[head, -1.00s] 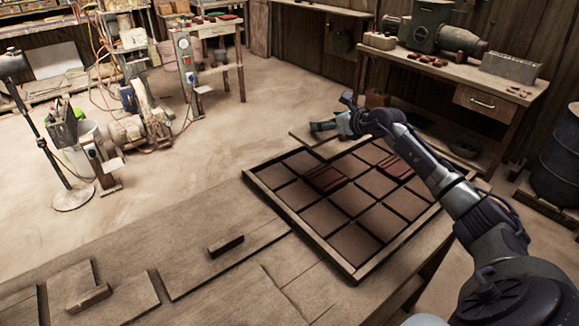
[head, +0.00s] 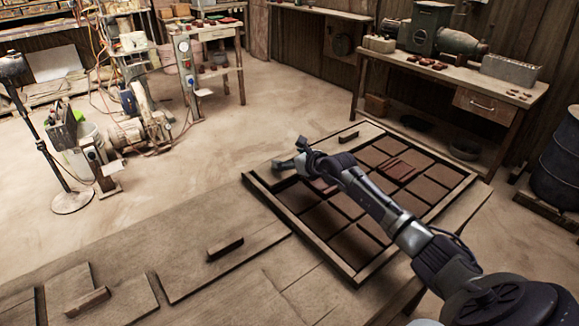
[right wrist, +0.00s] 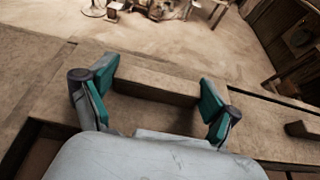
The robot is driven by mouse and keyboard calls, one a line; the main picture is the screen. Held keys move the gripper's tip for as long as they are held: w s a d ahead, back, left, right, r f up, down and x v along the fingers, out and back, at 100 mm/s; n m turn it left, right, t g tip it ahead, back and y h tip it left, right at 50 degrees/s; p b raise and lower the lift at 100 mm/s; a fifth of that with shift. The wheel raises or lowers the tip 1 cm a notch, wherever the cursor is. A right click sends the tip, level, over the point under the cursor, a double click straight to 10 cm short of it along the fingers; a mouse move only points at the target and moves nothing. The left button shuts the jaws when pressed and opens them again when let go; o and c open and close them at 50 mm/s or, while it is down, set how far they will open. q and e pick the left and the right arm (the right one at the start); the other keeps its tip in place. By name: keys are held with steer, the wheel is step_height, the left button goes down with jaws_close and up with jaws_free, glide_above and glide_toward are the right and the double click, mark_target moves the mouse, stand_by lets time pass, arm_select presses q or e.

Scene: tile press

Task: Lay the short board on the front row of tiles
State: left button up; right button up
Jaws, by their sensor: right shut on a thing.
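The tile frame (head: 303,233) holds rows of brown tiles (head: 355,243) on the table's right part. A small board with a handle block (head: 88,302) lies at the table's lower left, and a larger board with a handle (head: 225,247) lies right of it. My right gripper (head: 287,158) is low over the frame's far left side. In the right wrist view, my right gripper (right wrist: 158,88) is shut on a wooden block (right wrist: 155,85), with pale wood under it. I cannot tell which board this block belongs to. My left gripper is not in view.
Another handle block (head: 348,136) sits on pale wood at the frame's far edge. Dark red tiles (head: 400,170) lie on the far tiles. My right arm crosses the frame and hides part of it.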

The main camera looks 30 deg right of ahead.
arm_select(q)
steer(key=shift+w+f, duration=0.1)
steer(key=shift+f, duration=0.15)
arm_select(e)
steer(key=shift+f, duration=0.25)
steer(key=shift+f, duration=0.45)
steer(key=o, duration=1)
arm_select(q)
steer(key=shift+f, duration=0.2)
arm_select(e)
steer(key=shift+o, duration=0.2)
steer(key=shift+r, duration=0.1)
